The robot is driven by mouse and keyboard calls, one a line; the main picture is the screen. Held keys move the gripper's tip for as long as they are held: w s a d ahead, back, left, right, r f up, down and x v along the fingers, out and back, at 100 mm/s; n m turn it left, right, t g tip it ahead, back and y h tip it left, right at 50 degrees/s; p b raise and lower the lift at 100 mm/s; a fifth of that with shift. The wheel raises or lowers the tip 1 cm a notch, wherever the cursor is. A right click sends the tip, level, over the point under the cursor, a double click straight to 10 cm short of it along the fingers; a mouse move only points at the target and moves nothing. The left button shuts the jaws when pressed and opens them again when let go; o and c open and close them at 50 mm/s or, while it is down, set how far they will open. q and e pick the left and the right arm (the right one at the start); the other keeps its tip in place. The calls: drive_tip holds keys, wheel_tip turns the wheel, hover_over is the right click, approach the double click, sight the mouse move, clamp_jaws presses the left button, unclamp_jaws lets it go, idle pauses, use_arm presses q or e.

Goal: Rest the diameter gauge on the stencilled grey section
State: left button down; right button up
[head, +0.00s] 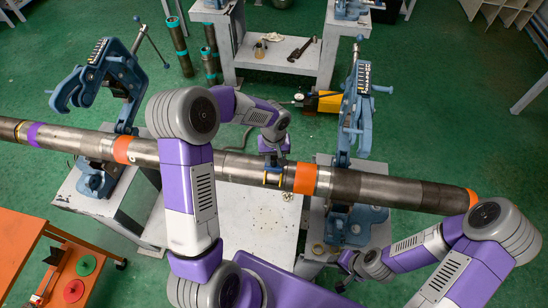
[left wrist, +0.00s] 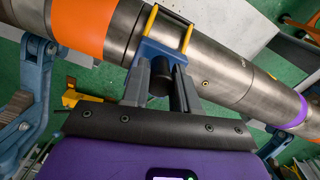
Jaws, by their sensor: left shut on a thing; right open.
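My left gripper (head: 272,158) is shut on the diameter gauge (left wrist: 160,50), seen clearly in the left wrist view. The gauge has a blue body and two yellow prongs. The prongs lie across the long grey pipe (head: 240,168), just left of an orange band (head: 305,179) in the head view. I cannot tell whether the gauge touches the pipe. The grey middle section also shows in the left wrist view (left wrist: 215,65); its stencil is not readable. My right gripper (head: 346,270) is open and empty, below the pipe at the lower right.
The pipe lies across two blue vises (head: 104,75) (head: 354,110) with their upper arms raised. A grey bench (head: 255,215) stands between them. An orange cart (head: 20,250) is at the lower left. Dark pipes (head: 180,45) stand behind, beside a grey workbench (head: 275,55).

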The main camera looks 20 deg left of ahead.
use_arm(q)
drive_tip(key=shift+b, duration=0.4)
idle(0.9)
drive_tip(key=shift+f+b, duration=0.35)
idle(0.5)
drive_tip(key=c, duration=0.8)
unclamp_jaws()
drive_tip(key=shift+r+p, duration=2.2)
drive_tip(key=shift+r, duration=1.3)
